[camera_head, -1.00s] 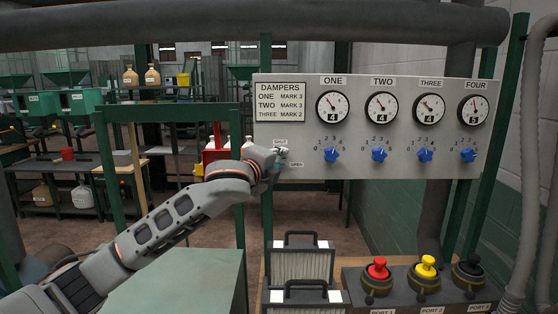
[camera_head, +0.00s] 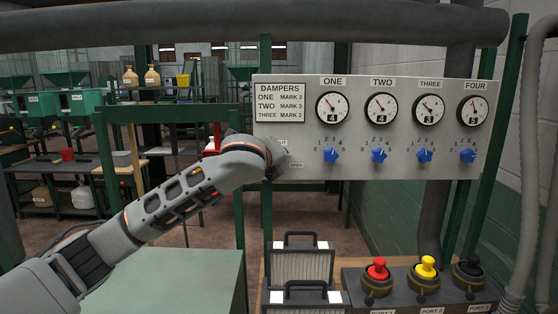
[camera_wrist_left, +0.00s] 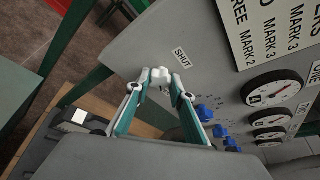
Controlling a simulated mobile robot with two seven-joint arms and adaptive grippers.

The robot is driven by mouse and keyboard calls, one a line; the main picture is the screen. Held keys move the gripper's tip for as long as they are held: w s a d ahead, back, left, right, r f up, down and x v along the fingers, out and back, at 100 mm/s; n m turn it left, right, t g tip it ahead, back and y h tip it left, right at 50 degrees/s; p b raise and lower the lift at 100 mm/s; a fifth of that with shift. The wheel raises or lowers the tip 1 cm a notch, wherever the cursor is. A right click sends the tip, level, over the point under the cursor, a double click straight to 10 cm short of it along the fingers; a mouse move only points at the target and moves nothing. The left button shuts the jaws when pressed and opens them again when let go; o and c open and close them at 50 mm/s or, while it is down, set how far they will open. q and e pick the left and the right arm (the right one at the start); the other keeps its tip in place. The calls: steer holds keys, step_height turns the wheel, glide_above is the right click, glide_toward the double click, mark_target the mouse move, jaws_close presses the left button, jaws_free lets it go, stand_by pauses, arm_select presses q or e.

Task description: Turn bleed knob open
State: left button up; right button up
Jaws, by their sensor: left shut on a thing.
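The bleed knob (camera_wrist_left: 160,76) shows in the left wrist view as a small pale piece between my fingertips, by the SHUT label (camera_wrist_left: 181,57). My left gripper (camera_wrist_left: 158,80) is shut on it, with its two teal fingers reaching to the panel face. In the head view my left wrist covers the knob and most of the gripper at the lower left of the grey panel (camera_head: 400,172). The OPEN label (camera_head: 295,165) shows just beside the wrist. How far the knob is turned cannot be told. My right gripper is not in view.
The panel carries several gauges (camera_head: 381,108) above blue knobs (camera_head: 379,155), to the right of my gripper. Below are a box with red (camera_head: 377,268), yellow and black buttons, and black-framed filters (camera_head: 301,262). A green post (camera_head: 240,215) stands near my forearm.

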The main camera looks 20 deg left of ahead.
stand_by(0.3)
arm_select(q)
steer(key=o, duration=1.1)
steer(key=shift+s, duration=0.1)
steer(key=v, duration=1.2)
steer(key=shift+f, duration=0.1)
